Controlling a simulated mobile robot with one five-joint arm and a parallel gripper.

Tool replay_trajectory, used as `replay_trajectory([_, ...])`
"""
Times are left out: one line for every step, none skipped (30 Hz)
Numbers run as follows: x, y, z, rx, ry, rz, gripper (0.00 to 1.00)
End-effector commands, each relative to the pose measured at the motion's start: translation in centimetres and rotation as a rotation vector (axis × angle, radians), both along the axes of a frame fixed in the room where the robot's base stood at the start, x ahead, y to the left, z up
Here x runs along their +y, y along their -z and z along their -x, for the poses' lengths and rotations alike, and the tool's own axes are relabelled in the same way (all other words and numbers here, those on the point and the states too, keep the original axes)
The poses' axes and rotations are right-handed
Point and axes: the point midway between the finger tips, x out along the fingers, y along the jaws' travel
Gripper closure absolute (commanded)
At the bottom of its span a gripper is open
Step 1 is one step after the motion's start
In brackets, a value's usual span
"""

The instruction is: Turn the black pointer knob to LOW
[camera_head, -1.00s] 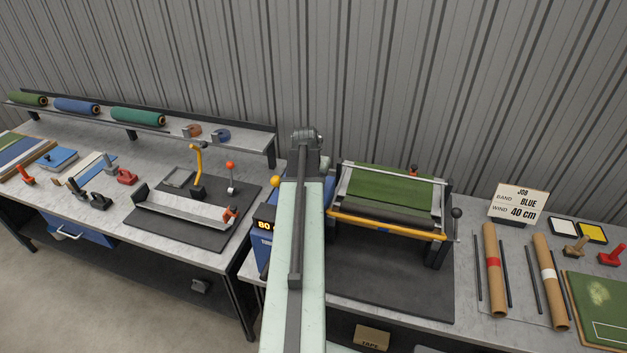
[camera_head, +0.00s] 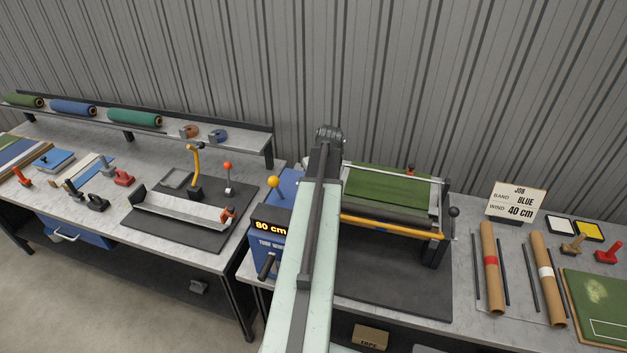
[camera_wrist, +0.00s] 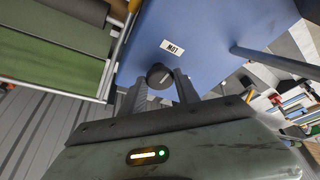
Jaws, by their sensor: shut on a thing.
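The black pointer knob (camera_wrist: 158,76) sits on a blue panel (camera_wrist: 205,30) in the wrist view. My gripper (camera_wrist: 160,90) is shut on it, with one finger at each side. A pale mark shows on the knob's face, but I cannot tell exactly where it points. A white LOW label (camera_wrist: 172,48), upside down in this view, is on the panel just beyond the knob. In the head view the blue winder box (camera_head: 259,251) stands left of my arm. The knob and my gripper are hidden there behind my arm.
A lit display (camera_head: 270,228) reads 80 cm. A black-handled lever (camera_head: 267,266) is below it, and a yellow-ball lever (camera_head: 274,182) above. The green turf roller frame (camera_head: 390,187) is close on the right. A job card (camera_head: 517,202) reads BLUE, 40 cm.

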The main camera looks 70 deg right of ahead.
Motion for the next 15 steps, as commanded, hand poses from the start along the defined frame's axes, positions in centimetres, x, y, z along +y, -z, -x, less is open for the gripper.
replay_trajectory([-0.15,0.01,0.12,0.002,-0.011,0.002,1.0])
replay_trajectory([-0.15,0.01,0.12,0.002,-0.019,0.002,1.0])
replay_trajectory([-0.13,0.01,0.12,0.001,-0.028,0.001,1.0])
replay_trajectory([-0.12,0.01,0.12,0.001,-0.033,0.001,1.0])
replay_trajectory([-0.11,0.01,0.11,0.001,-0.038,0.001,1.0])
replay_trajectory([-0.11,0.02,0.12,0.002,-0.044,0.001,1.0])
replay_trajectory([-0.09,0.02,0.12,0.002,-0.047,0.001,1.0])
replay_trajectory([-0.08,0.02,0.11,0.002,-0.05,0.001,1.0])
replay_trajectory([-0.08,0.02,0.12,0.002,-0.052,0.001,1.0])
replay_trajectory([-0.06,0.03,0.12,0.002,-0.053,0.0,1.0])
replay_trajectory([-0.06,0.03,0.11,0.002,-0.053,0.0,1.0])
replay_trajectory([-0.06,0.03,0.11,0.003,-0.054,0.0,1.0])
replay_trajectory([-0.04,0.03,0.11,0.003,-0.054,0.0,1.0])
replay_trajectory([-0.04,0.04,0.1,0.003,-0.054,0.0,1.0])
replay_trajectory([-0.03,0.04,0.1,0.003,-0.054,0.0,1.0])
